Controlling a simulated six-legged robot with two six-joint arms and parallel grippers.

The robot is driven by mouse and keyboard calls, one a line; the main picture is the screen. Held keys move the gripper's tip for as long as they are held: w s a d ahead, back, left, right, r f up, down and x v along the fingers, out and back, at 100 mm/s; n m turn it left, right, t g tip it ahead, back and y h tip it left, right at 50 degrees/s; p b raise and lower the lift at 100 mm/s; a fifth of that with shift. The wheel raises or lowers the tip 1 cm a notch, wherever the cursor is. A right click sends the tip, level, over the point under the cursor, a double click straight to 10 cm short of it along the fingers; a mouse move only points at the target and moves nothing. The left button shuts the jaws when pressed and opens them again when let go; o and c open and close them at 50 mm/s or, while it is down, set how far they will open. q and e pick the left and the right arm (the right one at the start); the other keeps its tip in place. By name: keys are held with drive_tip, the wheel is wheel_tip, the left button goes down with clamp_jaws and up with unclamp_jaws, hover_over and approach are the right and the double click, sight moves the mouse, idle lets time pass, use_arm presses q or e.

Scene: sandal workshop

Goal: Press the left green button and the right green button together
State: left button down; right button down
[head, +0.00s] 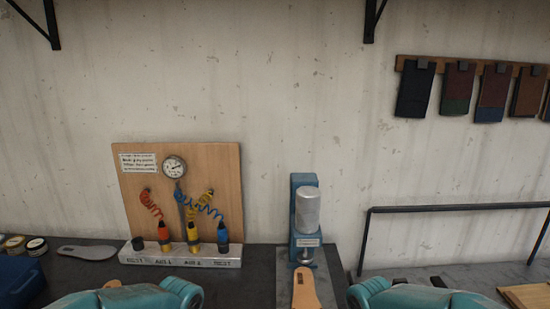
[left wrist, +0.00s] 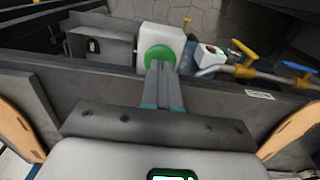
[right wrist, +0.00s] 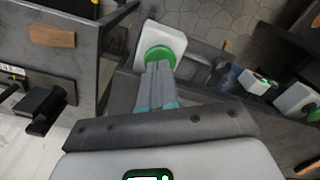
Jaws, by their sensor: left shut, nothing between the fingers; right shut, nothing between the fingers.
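In the left wrist view a green round button (left wrist: 159,53) sits on a white box (left wrist: 165,35). My left gripper (left wrist: 160,68) is shut and empty, its fingertips overlapping the near edge of that button. In the right wrist view another green round button (right wrist: 159,54) sits on a white box (right wrist: 170,38). My right gripper (right wrist: 158,68) is shut and empty, its tips overlapping that button's near edge. I cannot tell whether either gripper touches its button or whether the buttons are pushed in. Neither button nor gripper shows in the head view.
Beside the left button are a small box with a red button (left wrist: 210,51) and a yellow-handled valve (left wrist: 244,50). A wooden gauge board (head: 215,165) and a blue press (head: 305,220) stand against the wall. A sandal sole (head: 305,288) lies before the press.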

use_arm(q)
drive_tip(key=shift+f+b, duration=0.5)
drive_tip(key=shift+f, duration=0.1)
use_arm(e)
drive_tip(key=shift+f, duration=0.55)
idle(2.3)
use_arm(q)
drive_tip(key=shift+f, duration=0.25)
use_arm(e)
drive_tip(key=shift+f, duration=0.3)
idle(1.6)
idle(1.0)
